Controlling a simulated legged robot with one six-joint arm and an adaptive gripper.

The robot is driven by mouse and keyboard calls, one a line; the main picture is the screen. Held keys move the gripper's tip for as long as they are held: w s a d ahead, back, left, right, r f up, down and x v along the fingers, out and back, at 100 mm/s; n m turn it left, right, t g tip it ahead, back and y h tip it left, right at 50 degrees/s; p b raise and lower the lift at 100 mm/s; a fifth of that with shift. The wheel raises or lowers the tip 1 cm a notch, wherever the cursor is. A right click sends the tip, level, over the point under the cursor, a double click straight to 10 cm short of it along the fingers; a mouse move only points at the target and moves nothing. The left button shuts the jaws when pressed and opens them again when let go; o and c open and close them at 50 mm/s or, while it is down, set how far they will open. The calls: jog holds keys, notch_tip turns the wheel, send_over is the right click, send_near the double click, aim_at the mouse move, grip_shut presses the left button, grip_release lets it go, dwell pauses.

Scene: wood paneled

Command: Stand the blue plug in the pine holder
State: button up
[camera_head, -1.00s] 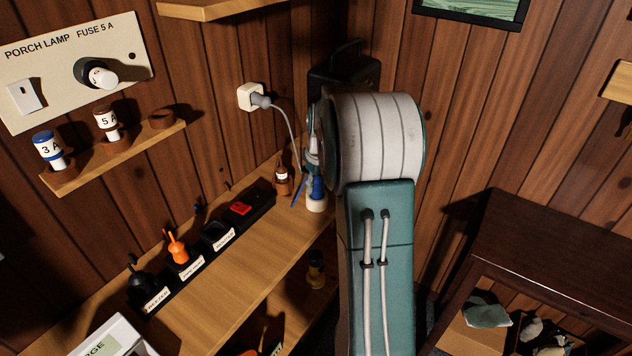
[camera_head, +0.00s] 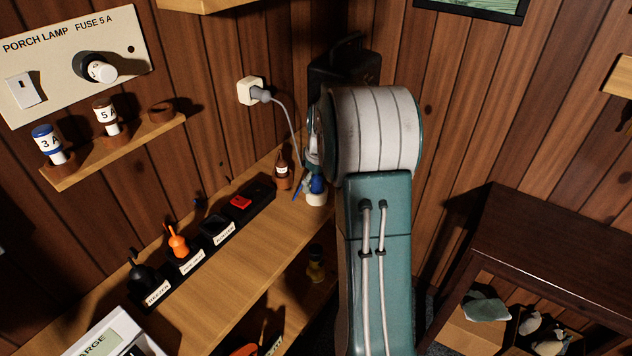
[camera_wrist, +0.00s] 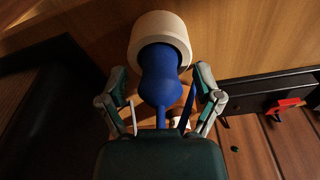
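The blue plug (camera_wrist: 160,82) has its far end inside the mouth of the pale, round pine holder (camera_wrist: 146,24) in the wrist view. Its narrow end and a blue cord point back toward my palm. My gripper (camera_wrist: 160,76) has one finger on each side of the plug, with a visible gap on both sides, so it is open. In the head view the blue plug (camera_head: 317,184) shows above the pale holder (camera_head: 316,199) on the bench by the corner. My gripper there is mostly hidden by my arm. How deep the plug sits is hidden.
A black labelled tray (camera_head: 205,252) along the wall holds a black plug (camera_head: 140,275), an orange plug (camera_head: 178,242) and a red piece (camera_head: 241,202). A brown bottle (camera_head: 283,174) stands close left of the holder. A grey cord hangs from the wall socket (camera_head: 250,91) behind.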

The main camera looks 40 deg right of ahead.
jog(key=r, duration=0.4)
jog(key=s+r, duration=0.1)
jog(key=r, duration=0.7)
jog(key=shift+s+d, duration=0.1)
jog(key=shift+s, duration=0.1)
jog(key=shift+f, duration=0.1)
jog(key=s+a+r+t, duration=0.1)
jog(key=s+a+r, duration=0.25)
jog(key=a, duration=0.45)
jog(key=s+a+r+t, duration=0.1)
jog(key=s+a+r, duration=0.3)
jog(key=a, duration=0.5)
jog(key=s+a+f+t, duration=0.1)
jog(key=s+a+f, duration=0.1)
jog(key=s+a, duration=0.3)
jog(key=s+a+f+m+t, duration=0.1)
jog(key=s+a+f, duration=0.1)
jog(key=s+a, duration=0.3)
jog(key=s, duration=0.4)
jog(key=shift+s+f, duration=0.2)
jog(key=shift+f, duration=0.05)
